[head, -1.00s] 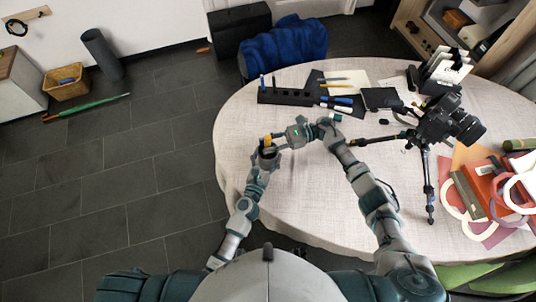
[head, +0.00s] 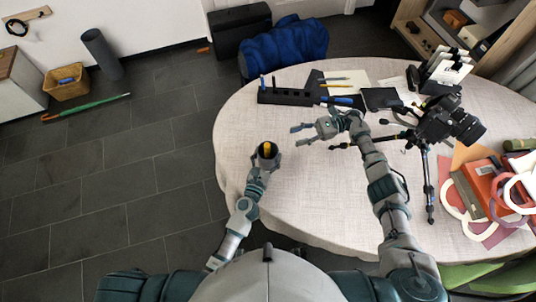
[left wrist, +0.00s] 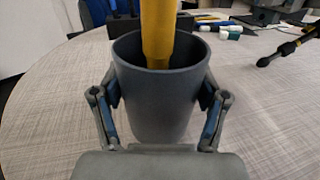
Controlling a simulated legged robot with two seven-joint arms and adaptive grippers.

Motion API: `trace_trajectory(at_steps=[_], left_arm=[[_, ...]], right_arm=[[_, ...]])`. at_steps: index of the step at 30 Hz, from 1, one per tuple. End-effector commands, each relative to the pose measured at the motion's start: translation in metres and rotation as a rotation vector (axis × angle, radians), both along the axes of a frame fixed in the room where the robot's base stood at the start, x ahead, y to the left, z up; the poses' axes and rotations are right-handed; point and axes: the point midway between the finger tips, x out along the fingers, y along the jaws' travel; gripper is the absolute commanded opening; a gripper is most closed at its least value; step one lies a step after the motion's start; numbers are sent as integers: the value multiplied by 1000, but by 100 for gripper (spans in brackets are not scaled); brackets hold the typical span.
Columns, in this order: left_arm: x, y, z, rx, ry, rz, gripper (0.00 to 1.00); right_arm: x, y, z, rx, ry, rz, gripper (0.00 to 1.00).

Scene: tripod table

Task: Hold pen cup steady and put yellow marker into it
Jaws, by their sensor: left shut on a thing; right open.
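The grey pen cup (left wrist: 160,110) stands upright on the table between the fingers of my left gripper (left wrist: 160,105), which is shut on it from both sides. In the head view the cup (head: 268,161) is near the table's left edge. The yellow marker (left wrist: 158,35) is inside the cup, its upper part sticking out above the rim; it also shows in the head view (head: 267,148). Its lower end is hidden by the cup wall. My right gripper (head: 302,134) is open and empty, to the right of the cup and apart from it.
A black pen holder block (head: 287,96) with pens lies at the back. A camera on a tripod (head: 435,125) stands on the right, one leg near my right gripper. Folders and tape rings (head: 485,195) lie at far right. The front middle of the table is clear.

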Motion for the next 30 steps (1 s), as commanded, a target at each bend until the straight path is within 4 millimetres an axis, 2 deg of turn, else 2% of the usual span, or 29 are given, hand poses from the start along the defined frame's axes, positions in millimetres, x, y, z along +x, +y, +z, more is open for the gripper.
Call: trace_trajectory(at_steps=[4, 11, 12, 15, 25, 30], left_arm=[[0, 0, -1, 0, 1, 0, 32], [0, 0, -1, 0, 1, 0, 32], [0, 0, -1, 0, 1, 0, 78], [0, 0, 0, 0, 1, 0, 100], [-1, 0, 0, 0, 0, 0, 100], [-16, 5, -1, 0, 3, 0, 100]], right_arm=[[2, -7, 0, 0, 0, 0, 45], [2, -7, 0, 1, 0, 1, 45], [2, -7, 0, 1, 0, 1, 45], [2, -7, 0, 0, 0, 1, 45], [2, -7, 0, 0, 0, 1, 45], [2, -7, 0, 0, 0, 1, 45]])
